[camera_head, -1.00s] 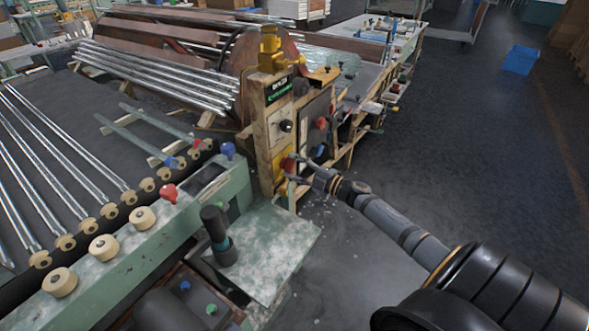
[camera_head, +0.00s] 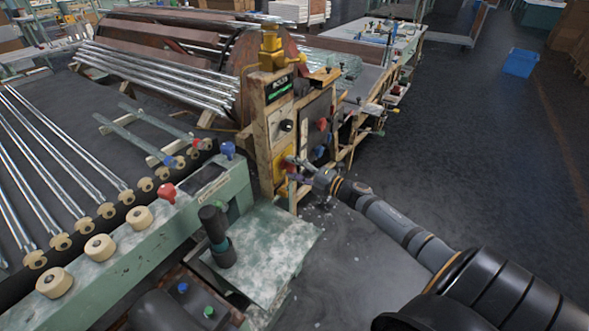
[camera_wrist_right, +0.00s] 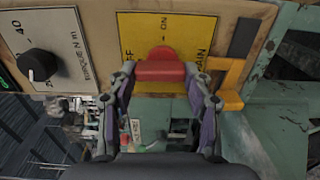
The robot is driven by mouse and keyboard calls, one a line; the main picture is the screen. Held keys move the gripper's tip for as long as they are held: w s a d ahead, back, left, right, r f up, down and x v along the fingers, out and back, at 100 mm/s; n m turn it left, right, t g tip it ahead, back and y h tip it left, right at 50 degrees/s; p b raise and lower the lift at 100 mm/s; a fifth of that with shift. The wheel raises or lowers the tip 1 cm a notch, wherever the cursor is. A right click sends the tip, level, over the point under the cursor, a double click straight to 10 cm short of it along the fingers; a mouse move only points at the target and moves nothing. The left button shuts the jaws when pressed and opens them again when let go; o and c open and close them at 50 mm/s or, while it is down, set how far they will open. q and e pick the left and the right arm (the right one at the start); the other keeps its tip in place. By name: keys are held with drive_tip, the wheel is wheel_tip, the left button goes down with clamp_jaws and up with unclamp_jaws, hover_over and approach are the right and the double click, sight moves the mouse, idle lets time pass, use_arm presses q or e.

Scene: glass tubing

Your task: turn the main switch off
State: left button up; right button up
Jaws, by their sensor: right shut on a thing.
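The main switch is a red handle (camera_wrist_right: 160,70) on a yellow plate (camera_wrist_right: 190,40) marked ON, OFF and MAIN in the right wrist view. The lettering shows sideways there. My right gripper (camera_wrist_right: 160,76) has one finger on each side of the red handle and is shut on it. The handle lies level across that view; I cannot tell which mark it points to. In the head view my right gripper (camera_head: 297,170) is at the yellow plate (camera_head: 280,163) low on the wooden panel and mostly hides the handle. My left gripper is not in view.
A black torque knob (camera_wrist_right: 38,65) sits beside the yellow plate. A yellow bracket (camera_wrist_right: 228,85) stands close to the right finger. In the head view a green bench (camera_head: 265,250) lies left of my arm. Open floor (camera_head: 470,160) lies to the right.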

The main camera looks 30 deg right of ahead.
drive_tip(key=shift+f, duration=0.1)
drive_tip(key=o, duration=1.2)
drive_tip(key=shift+c, duration=0.2)
drive_tip(key=shift+s, duration=0.1)
drive_tip(key=v, duration=1.2)
drive_tip(key=shift+a, duration=0.1)
